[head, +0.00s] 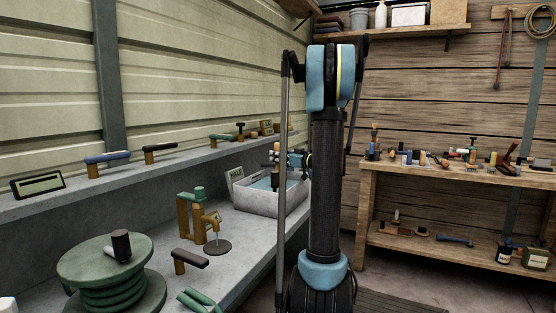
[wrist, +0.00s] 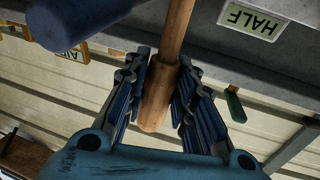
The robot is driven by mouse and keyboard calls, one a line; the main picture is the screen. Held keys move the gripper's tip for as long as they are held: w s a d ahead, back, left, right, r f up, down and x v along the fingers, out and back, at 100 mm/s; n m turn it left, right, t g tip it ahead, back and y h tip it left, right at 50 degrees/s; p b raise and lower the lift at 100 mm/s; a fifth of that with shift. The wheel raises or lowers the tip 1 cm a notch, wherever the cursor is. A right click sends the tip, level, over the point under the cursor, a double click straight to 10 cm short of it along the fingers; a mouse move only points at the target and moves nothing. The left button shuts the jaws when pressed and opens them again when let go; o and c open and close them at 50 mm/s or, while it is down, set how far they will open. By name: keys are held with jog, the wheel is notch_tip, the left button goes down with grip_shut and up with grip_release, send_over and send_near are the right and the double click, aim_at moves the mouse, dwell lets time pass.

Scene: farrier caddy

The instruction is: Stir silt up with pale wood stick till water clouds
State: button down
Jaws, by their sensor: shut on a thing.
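The pale wood stick (wrist: 157,95) is in the wrist view, its rounded end low between the finger pads and its shaft running up out of the top of the picture. My gripper (wrist: 158,72) is shut on it, with a ridged dark blue finger on each side. In the head view my gripper (head: 298,160) is by the far part of a grey basin (head: 265,203) on the bench. Blue water (head: 262,183) shows inside the basin. My arm hides the basin's right end. I cannot tell whether the stick's far end touches the water, nor how cloudy it is.
A HALF label (head: 237,174) stands at the basin's left; it also shows in the wrist view (wrist: 254,20). A brown-and-green stand (head: 192,218), a dark-headed tool (head: 189,260) and a green spool (head: 110,282) are nearer. A shelf (head: 130,170) runs along the wall.

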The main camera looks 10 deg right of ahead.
jog(key=shift+w+a, duration=0.3)
jog(key=shift+a, duration=0.15)
jog(key=shift+s+d, duration=0.1)
jog(key=shift+d, duration=0.1)
jog(key=shift+s+d+r, duration=0.1)
jog(key=shift+s+d, duration=0.15)
jog(key=shift+d, duration=0.05)
jog(key=shift+s+d+r, duration=0.15)
jog(key=shift+d+r, duration=0.05)
jog(key=shift+d, duration=0.1)
dwell(1.3)
dwell(0.5)
